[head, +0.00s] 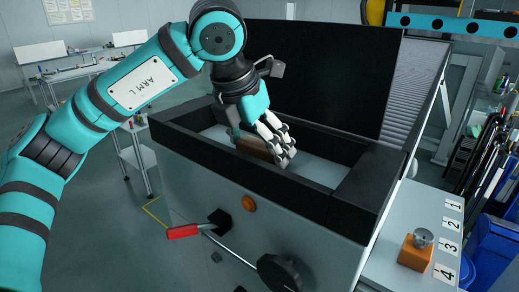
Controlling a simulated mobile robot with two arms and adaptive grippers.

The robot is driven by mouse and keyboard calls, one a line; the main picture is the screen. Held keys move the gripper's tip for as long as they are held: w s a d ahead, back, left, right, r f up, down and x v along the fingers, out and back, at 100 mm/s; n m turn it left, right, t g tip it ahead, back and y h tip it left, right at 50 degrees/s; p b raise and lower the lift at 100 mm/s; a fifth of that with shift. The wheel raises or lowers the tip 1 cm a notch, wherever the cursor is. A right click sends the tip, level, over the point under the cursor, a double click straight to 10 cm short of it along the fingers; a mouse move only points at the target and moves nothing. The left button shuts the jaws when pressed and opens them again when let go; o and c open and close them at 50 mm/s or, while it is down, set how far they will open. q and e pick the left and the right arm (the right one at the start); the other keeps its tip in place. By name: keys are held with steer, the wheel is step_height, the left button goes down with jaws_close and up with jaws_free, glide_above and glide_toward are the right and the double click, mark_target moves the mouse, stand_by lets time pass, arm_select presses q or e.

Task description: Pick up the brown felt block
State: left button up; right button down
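The brown felt block (251,147) is in the black-rimmed recess on top of the panel fixture (200,158). My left gripper (272,148) reaches down into the recess from above, with its fingers at the block. Its light grey fingers cover the block's right end. I cannot tell whether the fingers press on the block or only stand beside it. The block's underside is hidden, so I cannot tell whether it rests on the recess floor. My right gripper is not in view.
A black upright panel (325,75) stands behind the recess. The fixture's front has a red-handled lever (185,232) and a black knob (279,273). An orange block with a metal piece (415,250) sits on the numbered side shelf (395,225) at right.

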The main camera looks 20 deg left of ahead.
arm_select(q)
steer(key=c, duration=0.7)
steer(key=shift+r, duration=0.1)
